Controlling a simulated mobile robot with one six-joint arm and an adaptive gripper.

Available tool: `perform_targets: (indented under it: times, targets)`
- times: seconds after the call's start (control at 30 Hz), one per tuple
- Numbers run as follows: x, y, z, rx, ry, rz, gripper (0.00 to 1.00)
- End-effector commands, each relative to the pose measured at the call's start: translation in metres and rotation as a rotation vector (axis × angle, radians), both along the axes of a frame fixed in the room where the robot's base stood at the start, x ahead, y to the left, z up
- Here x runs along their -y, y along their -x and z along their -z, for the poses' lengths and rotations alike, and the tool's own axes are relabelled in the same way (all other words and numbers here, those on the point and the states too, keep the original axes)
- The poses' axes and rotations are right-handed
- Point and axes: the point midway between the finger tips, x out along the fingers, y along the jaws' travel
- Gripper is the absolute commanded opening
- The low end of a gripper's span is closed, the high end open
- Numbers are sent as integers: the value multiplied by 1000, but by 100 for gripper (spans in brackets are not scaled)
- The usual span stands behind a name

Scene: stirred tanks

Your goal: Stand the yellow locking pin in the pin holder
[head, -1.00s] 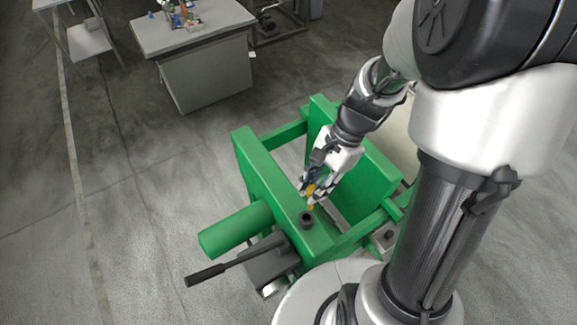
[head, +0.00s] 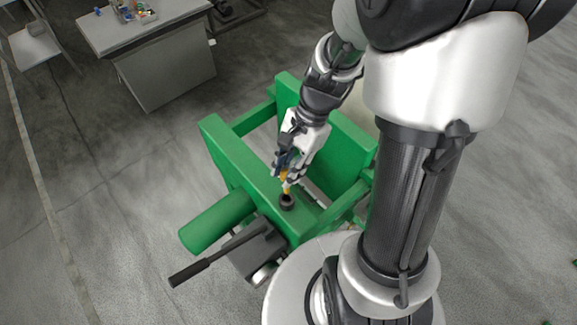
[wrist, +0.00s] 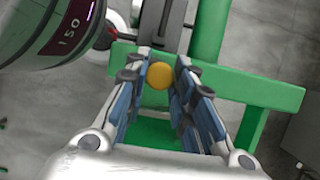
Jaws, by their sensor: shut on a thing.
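The yellow locking pin (head: 285,179) is between the fingers of my gripper (head: 284,170) and points downward. In the wrist view my gripper (wrist: 159,84) is shut on the pin, whose round yellow end (wrist: 159,75) shows between the blue-padded fingers. The dark round pin holder (head: 288,201) sits on the top of the green frame. In the head view the pin's lower end is just above or at the holder's mouth; I cannot tell whether it touches or enters it. The holder is hidden in the wrist view.
The green frame (head: 240,165) has raised side plates around my gripper. A black-handled lever (head: 205,264) and a green cylinder (head: 215,222) stick out at its left. A grey table (head: 165,70) with small items stands behind.

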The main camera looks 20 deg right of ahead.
Motion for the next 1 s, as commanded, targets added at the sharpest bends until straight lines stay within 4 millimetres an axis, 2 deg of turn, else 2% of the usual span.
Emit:
perform_targets:
  times: [1.0]
  targets:
    - [0, -1, 42, 0, -1, 0, 0]
